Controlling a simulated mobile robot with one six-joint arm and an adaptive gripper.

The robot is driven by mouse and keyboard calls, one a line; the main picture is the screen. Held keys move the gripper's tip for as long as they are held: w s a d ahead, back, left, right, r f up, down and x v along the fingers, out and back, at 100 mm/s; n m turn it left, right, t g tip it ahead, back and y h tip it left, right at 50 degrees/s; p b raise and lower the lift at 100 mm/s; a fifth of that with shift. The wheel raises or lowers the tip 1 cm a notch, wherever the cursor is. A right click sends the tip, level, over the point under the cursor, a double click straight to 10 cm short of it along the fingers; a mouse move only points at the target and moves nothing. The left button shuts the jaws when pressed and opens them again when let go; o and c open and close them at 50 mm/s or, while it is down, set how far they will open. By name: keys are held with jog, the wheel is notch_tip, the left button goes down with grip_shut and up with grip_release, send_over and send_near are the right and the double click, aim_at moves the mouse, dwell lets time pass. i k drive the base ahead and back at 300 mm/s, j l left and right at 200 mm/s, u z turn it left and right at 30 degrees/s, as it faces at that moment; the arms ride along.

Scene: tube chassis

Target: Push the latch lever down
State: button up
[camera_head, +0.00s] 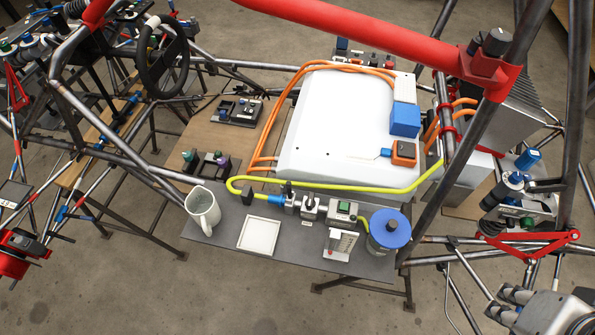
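Small grey units with dark handles (310,204) stand on the dark front shelf and could also be latches. My gripper (497,300) seems to be the grey-fingered end at the bottom right corner, well away from the latch and the shelf. Its fingers are small and partly cut off, so their opening is unclear. No held object shows.
The dark shelf (225,232) carries a mug (203,210), a white tray (274,235), a small white box (340,244) and a blue-lidded jar (389,229). A yellow hose (300,184) runs behind them. A red tube (350,30) and dark frame tubes cross the space.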

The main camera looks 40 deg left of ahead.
aim_at(288, 190)
jog(key=u, duration=1.9)
